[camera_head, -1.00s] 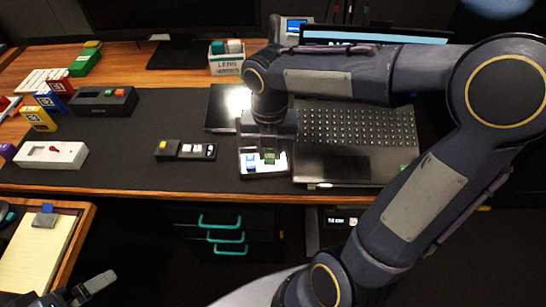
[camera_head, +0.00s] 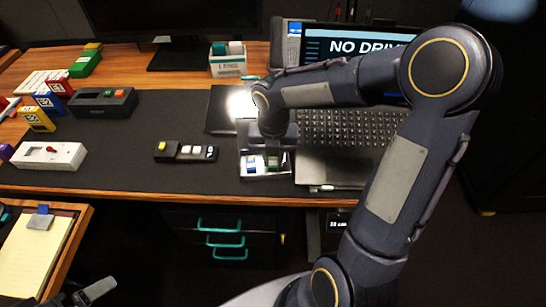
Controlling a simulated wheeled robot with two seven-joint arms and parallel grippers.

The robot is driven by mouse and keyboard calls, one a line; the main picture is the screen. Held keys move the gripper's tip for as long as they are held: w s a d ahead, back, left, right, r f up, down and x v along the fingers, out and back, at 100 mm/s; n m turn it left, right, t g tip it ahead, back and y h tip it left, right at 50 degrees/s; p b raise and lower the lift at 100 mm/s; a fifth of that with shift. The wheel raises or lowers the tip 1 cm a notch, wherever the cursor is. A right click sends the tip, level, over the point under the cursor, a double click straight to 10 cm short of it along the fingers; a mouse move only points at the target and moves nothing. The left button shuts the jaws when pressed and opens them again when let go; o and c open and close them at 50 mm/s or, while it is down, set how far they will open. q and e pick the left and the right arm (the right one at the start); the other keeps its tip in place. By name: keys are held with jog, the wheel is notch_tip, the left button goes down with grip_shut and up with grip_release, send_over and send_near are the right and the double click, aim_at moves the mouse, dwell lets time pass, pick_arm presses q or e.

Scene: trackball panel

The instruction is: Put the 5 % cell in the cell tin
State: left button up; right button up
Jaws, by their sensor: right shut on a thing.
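My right gripper (camera_head: 272,152) points down over a small pale, open tray (camera_head: 246,173), which may be the cell tin. It is shut on a small green cell (camera_head: 272,163), which is low at or in the tray; I cannot tell whether it touches the bottom. A blue-and-white cell (camera_head: 252,165) sits in the tray to its left. No charge label is readable. A black block (camera_head: 172,153) with a yellow button and white parts lies on the mat to the left. My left gripper (camera_head: 95,291) is partly in view at the bottom left; its jaw state is unclear.
A laptop (camera_head: 335,170) stands right of the tray, partly hidden by my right arm. The dark mat (camera_head: 150,120) is clear in the middle.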

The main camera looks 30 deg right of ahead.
aim_at(273, 162)
jog(key=shift+f, duration=0.1)
jog(key=o, duration=1)
notch_tip(273, 162, up, 11)
jog(key=p, duration=0.3)
jog(key=s+a+m+t+y, duration=0.1)
jog(key=s+m, duration=0.4)
jog(key=m, duration=0.5)
jog(key=s+a+m+t+y, duration=0.1)
jog(key=s+m+t, duration=0.1)
jog(key=s+m, duration=0.4)
jog(key=s+a+m+t+y, duration=0.1)
jog(key=s+m, duration=0.5)
jog(key=m, duration=0.9)
jog(key=shift+a+r+t+y, duration=0.25)
jog(key=shift+a+t+y, duration=0.15)
jog(key=shift+a+t, duration=0.3)
